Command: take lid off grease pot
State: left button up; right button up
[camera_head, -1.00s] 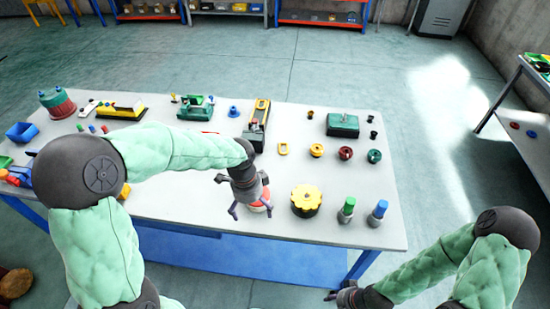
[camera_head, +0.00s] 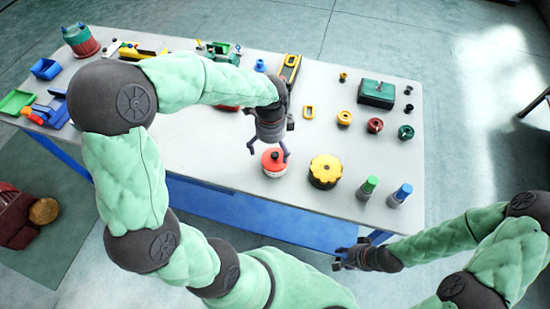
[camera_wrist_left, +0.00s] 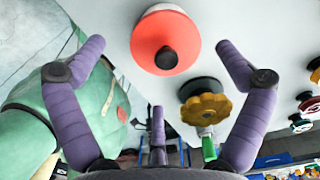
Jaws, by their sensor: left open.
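The grease pot is a short round pot with a red lid (camera_head: 273,163) and a dark knob on top, near the front edge of the table. In the left wrist view the red lid (camera_wrist_left: 152,40) with its dark knob sits on the pot's pale body (camera_wrist_left: 163,9). My left gripper (camera_head: 269,151) is open and empty, pointing down just above and behind the lid. In the wrist view its purple fingers (camera_wrist_left: 160,46) are spread on either side of the lid, apart from it. My right gripper (camera_head: 345,257) hangs beyond the front edge; its jaw opening is unclear.
A yellow scalloped-cap pot (camera_head: 325,170) stands right of the grease pot. A green-topped bottle (camera_head: 367,188) and a blue-topped bottle (camera_head: 400,195) stand further right. Small rings and a green block (camera_head: 377,93) lie behind. The table (camera_head: 215,150) is clear left of the pot.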

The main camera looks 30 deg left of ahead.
aim_at(273, 155)
pick_arm(q)
notch_tip(273, 155, down, 5)
jog(key=shift+w+d+r+b, duration=0.1)
jog(key=shift+w+b, duration=0.05)
jog(key=shift+b, duration=0.75)
jog(key=c, duration=0.9)
jog(key=shift+d+r, duration=0.1)
jog(key=shift+d, duration=0.05)
jog(key=shift+c, duration=0.9)
jog(key=shift+o, duration=0.5)
jog(key=shift+s+f, duration=0.25)
